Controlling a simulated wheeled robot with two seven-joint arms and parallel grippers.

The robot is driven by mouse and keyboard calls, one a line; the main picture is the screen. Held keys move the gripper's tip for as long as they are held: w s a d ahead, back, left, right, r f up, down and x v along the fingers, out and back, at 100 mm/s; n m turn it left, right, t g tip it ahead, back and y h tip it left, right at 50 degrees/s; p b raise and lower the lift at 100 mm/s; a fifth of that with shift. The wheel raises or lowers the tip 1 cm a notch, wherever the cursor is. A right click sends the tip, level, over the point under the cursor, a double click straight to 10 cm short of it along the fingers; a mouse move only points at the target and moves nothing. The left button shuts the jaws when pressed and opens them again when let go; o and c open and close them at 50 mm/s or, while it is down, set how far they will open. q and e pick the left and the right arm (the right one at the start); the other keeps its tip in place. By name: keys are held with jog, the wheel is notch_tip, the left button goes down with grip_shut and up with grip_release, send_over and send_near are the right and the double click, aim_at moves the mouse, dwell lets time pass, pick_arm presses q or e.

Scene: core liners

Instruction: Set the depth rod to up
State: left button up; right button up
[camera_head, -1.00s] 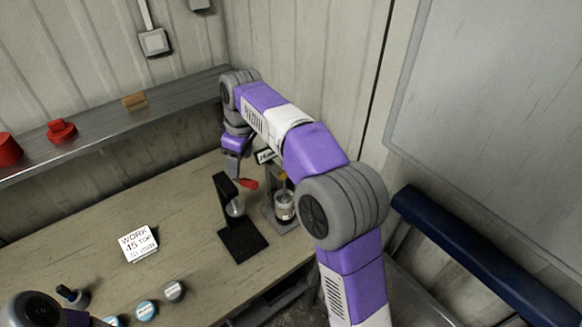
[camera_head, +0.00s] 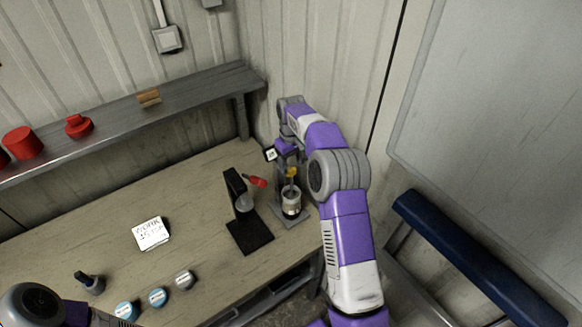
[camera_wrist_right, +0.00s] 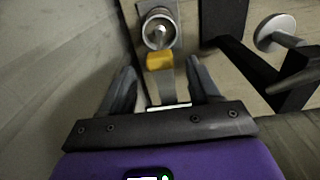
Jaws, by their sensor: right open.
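A grey stand (camera_head: 297,217) at the right of the bench holds a metal cup (camera_head: 291,203). A yellow piece (camera_head: 292,172), which seems to belong to the depth rod, is above the cup; it also shows in the right wrist view (camera_wrist_right: 159,60). My right gripper (camera_wrist_right: 160,88) is open, its fingers on either side of a thin upright below the yellow piece in that view; I cannot tell if they touch. In the head view the right gripper (camera_head: 286,160) is beside the stand's top, partly hidden.
A black stand (camera_head: 248,234) with a red-handled part (camera_head: 255,181) is just left of the grey stand. A white note (camera_head: 151,233) and several small round tins (camera_head: 157,297) lie on the bench. A shelf (camera_head: 190,92) runs along the back wall.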

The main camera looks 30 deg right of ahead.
jog(key=shift+f, duration=1.45)
grip_shut()
